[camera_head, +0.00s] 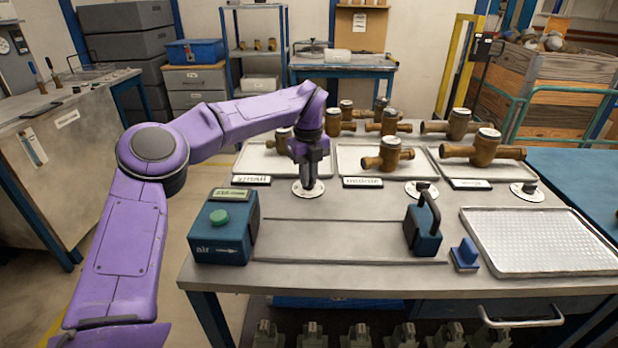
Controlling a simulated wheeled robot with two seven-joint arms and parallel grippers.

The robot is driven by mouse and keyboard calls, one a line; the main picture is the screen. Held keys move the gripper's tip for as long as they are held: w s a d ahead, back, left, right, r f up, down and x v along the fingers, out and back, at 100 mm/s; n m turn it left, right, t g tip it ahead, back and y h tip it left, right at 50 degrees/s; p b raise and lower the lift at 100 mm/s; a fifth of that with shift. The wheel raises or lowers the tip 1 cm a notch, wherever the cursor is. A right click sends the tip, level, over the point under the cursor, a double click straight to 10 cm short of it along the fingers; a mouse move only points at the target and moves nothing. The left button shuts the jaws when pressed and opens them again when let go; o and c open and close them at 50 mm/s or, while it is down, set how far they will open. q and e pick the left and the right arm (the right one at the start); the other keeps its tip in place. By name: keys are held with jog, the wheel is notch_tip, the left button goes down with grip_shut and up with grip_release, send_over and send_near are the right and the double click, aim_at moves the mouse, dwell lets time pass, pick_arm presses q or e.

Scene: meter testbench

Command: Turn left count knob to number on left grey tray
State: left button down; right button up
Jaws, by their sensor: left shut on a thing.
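My left gripper (310,183) points straight down at the left count knob, in front of the left grey tray. It is shut on the knob, which the fingers mostly hide. The knob's white round dial (308,194) shows around the fingertips, but its marks are too small to read. The left grey tray (248,164) holds at least one brass meter (279,137); my arm hides part of the tray. A label plate (251,180) lies at the tray's front edge. My right gripper is not in view.
A middle tray (352,175) and a right tray (452,178) hold brass meters, with knobs (421,188) and (527,190) in front. A teal air box (222,240), a dark handled block (423,232), a blue wedge (465,254) and an empty metal tray (535,240) stand nearer.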

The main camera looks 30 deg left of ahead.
pick_arm(q)
jog(key=shift+f, duration=0.2)
jog(key=c, duration=1.2)
grip_release()
jog(key=shift+s, duration=0.1)
jog(key=shift+o, duration=0.2)
jog(key=shift+w, duration=0.2)
notch_tip(320, 180, up, 10)
jog(key=p, duration=0.1)
jog(key=shift+r, duration=0.25)
